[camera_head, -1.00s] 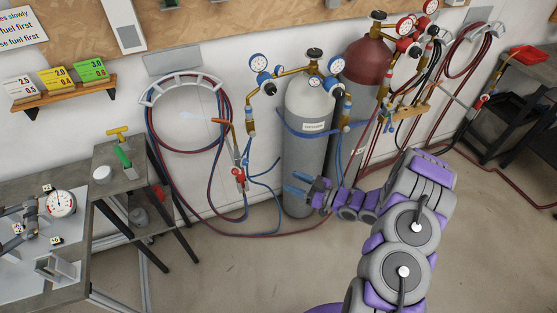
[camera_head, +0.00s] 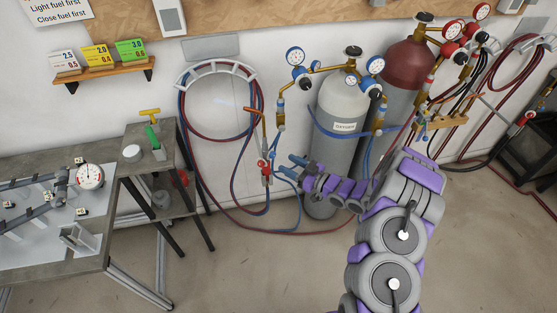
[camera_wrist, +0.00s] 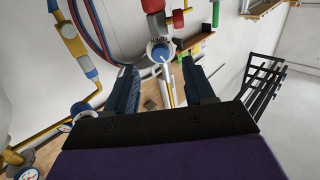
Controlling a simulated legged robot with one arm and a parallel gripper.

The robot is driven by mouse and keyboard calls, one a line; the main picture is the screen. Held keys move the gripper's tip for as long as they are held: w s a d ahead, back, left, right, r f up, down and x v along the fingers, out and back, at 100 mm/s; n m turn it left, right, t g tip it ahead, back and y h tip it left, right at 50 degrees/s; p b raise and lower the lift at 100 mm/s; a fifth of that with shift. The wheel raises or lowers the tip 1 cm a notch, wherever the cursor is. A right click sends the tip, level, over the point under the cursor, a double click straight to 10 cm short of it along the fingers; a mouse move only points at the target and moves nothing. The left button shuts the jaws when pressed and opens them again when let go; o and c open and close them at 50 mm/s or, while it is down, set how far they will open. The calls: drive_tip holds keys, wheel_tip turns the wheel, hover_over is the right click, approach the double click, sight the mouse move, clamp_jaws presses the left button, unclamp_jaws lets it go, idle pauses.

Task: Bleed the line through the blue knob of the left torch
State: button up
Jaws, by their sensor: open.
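The left torch (camera_head: 265,150) hangs upright by the wall below the hose rack, with a brass tube and a red knob (camera_head: 263,165). My gripper (camera_head: 285,166) is open, just right of the torch's lower part, with its fingers pointing at it. Nothing is between the fingers at the tips as far as I can tell. The blue knob is not clear in the head view.
A grey oxygen cylinder (camera_head: 338,145) and a red-topped cylinder (camera_head: 405,70) stand behind my arm. Hoses (camera_head: 240,190) loop down the wall left of the torch. A workbench (camera_head: 125,215) with a gauge (camera_head: 90,176) is at left. The floor in front is open.

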sight(274, 157)
drive_tip(key=shift+b+x, duration=0.45)
drive_tip(key=shift+x, duration=2.25)
drive_tip(key=shift+c, duration=0.3)
clamp_jaws()
drive_tip(key=shift+n, duration=0.3)
drive_tip(key=shift+d+f+n+y+b, duration=0.15)
drive_tip(key=shift+n+b, duration=0.55)
drive_tip(key=shift+n, duration=1.75)
drive_tip(key=shift+a+r+n+y+b, duration=0.15)
drive_tip(key=shift+n+b, duration=0.55)
drive_tip(key=shift+n, duration=1.7)
drive_tip(key=shift+d+f+n+y+b, duration=0.15)
drive_tip(key=shift+n+b, duration=0.55)
drive_tip(key=shift+n, duration=1.75)
